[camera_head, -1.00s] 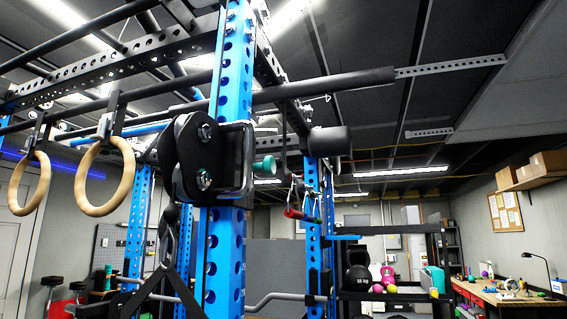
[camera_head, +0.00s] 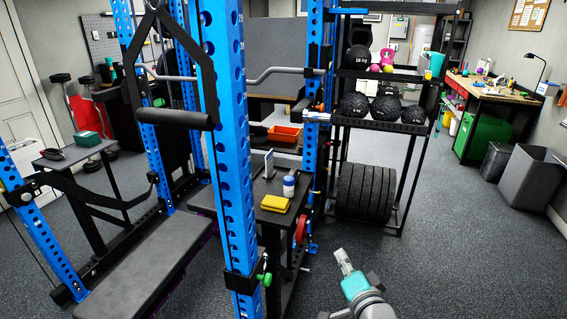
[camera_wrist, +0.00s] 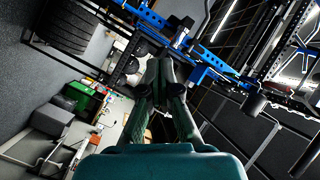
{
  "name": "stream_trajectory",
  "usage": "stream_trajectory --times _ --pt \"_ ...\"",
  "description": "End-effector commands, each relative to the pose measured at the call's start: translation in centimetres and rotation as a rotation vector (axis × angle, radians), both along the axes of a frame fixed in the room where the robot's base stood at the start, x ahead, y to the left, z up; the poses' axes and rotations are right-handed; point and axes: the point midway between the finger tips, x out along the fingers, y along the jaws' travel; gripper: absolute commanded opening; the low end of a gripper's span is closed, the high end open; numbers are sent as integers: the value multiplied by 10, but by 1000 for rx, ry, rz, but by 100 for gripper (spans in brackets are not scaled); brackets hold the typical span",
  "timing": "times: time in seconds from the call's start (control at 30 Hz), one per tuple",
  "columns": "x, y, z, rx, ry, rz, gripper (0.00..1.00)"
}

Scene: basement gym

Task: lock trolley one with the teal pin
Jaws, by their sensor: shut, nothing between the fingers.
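My gripper (camera_head: 341,256), with its teal body, is low at the bottom of the head view, right of the nearest blue upright (camera_head: 232,150). Its fingers are together and empty; they also show in the wrist view (camera_wrist: 160,72). A black bracket with a green knob (camera_head: 264,277) sits low on that upright, left of my gripper and apart from it. I cannot tell a trolley number on it. The black trolley with the teal pin, higher on the upright, is outside the head view now. I cannot make it out for sure in the wrist view.
A small black table (camera_head: 272,203) holds a yellow case (camera_head: 275,203) and a white-and-blue tub (camera_head: 289,187). A ball rack (camera_head: 385,75) stands behind, with a large black tyre-like stack (camera_head: 366,190). A flat bench (camera_head: 150,262) lies left.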

Motion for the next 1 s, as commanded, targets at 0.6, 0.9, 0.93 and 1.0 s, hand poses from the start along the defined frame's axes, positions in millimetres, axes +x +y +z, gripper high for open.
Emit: stream_trajectory --times 0.6,0.9,0.93,1.0 --pt "106 25 228 288 -10 100 0" --pt "114 36 355 396 2 151 0" --pt "113 37 367 405 4 157 0" --pt "109 40 398 427 7 169 0"
